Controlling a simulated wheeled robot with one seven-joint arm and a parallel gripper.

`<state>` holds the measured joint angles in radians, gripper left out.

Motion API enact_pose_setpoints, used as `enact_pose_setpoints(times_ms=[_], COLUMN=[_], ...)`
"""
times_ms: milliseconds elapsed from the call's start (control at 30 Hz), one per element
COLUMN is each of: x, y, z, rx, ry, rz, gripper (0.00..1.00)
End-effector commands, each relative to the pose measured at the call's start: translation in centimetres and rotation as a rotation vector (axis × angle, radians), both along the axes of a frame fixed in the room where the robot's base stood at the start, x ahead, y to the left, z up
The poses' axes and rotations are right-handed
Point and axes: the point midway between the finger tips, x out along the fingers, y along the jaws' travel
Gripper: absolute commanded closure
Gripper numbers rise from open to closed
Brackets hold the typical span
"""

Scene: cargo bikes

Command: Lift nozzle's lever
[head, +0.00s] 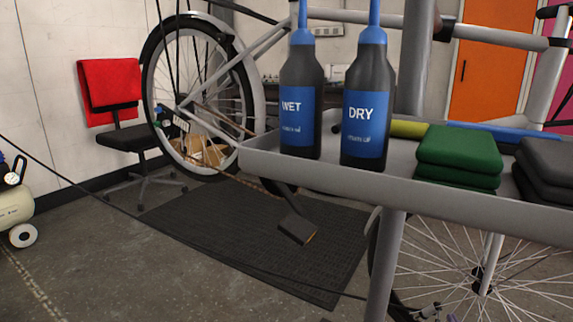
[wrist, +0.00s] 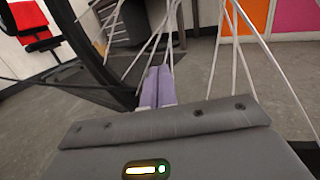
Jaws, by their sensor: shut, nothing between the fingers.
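My gripper (wrist: 156,78) shows in the wrist view as two pale purple fingers pressed together, with nothing between them. The fingers point forward among the white spokes (wrist: 232,60) of a bike wheel, just right of its dark tyre (wrist: 92,48). I cannot tell whether they touch a spoke. A thin dark hose or cable (head: 100,213) crosses the head view from the left towards the lower middle.
A grey tray (head: 340,178) holds blue-labelled bottles (head: 365,115) and folded green cloths (head: 458,157). A raised wheel (head: 155,105) and pedal (head: 297,228) stand behind it. A spoked wheel (head: 480,275) is below right. A compressor (head: 15,208) and black chair (head: 130,137) are left. Floor at lower left is mostly clear.

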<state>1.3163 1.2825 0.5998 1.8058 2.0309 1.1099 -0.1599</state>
Motion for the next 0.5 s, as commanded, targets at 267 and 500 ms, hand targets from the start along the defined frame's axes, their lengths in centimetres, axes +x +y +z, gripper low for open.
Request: enact_pose_setpoints(times_ms=[267, 500], x=[-2.9, -5.2], y=[0.1, 0.1], z=[-0.1, -0.4], rx=[0.002, 0.002], ry=[0.001, 0.0], rz=[-0.001, -0.001], gripper=[1.0, 1.0])
